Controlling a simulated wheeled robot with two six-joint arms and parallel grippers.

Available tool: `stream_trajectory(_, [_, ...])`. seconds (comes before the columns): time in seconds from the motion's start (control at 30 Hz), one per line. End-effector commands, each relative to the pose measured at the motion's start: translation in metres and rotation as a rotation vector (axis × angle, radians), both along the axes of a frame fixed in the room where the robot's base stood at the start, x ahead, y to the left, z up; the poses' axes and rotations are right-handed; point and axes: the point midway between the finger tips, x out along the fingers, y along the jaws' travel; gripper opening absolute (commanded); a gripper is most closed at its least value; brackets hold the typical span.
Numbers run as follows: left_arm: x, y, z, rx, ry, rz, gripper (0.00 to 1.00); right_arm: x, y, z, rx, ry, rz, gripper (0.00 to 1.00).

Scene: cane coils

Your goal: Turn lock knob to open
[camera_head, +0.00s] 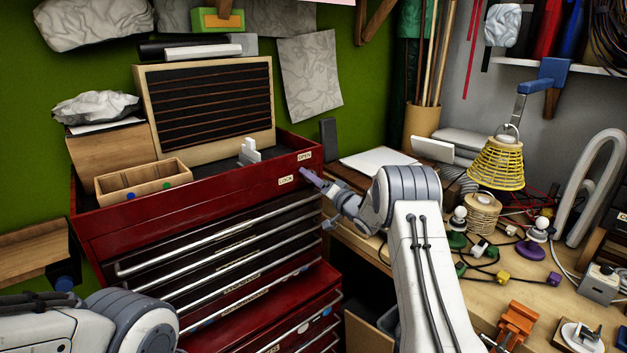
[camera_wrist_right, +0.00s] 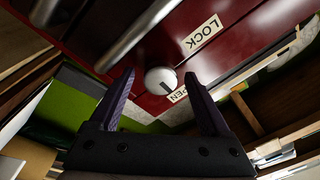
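The red tool chest (camera_head: 200,212) stands at the left of the head view, with a LOCK label (camera_head: 286,181) and an OPEN label (camera_head: 304,156) near its upper right corner. The round, pale lock knob (camera_wrist_right: 160,79) shows in the right wrist view with a dark mark toward its lower right. The LOCK label (camera_wrist_right: 202,35) and the partly covered OPEN label (camera_wrist_right: 178,93) are beside it. My right gripper (camera_wrist_right: 160,74) is open, its dark purple fingers either side of the knob with visible gaps. In the head view the right gripper (camera_head: 312,178) hides the knob. My left gripper is out of view.
Long drawer handles (camera_head: 220,243) run across the chest front. A wooden tray (camera_head: 143,181) sits on the chest.

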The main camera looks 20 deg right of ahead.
Motion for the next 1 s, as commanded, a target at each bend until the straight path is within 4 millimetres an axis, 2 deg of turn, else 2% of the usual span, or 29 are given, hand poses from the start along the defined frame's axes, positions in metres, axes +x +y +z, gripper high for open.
stream_trajectory(0.2, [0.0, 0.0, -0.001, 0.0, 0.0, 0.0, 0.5, -0.001, -0.001, 0.001, -0.001, -0.002, -0.002, 0.81])
stream_trajectory(0.33, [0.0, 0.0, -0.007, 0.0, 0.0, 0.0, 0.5, -0.01, -0.005, -0.002, -0.001, -0.002, -0.003, 0.81])
stream_trajectory(0.7, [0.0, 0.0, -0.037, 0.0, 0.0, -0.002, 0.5, -0.075, -0.029, -0.011, -0.001, -0.001, -0.004, 0.81])
stream_trajectory(0.83, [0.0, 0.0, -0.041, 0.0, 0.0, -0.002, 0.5, -0.09, -0.034, -0.012, -0.001, -0.001, -0.004, 0.81])
stream_trajectory(1.0, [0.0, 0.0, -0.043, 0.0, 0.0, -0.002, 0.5, -0.098, -0.035, -0.011, -0.001, -0.002, 0.0, 0.81])
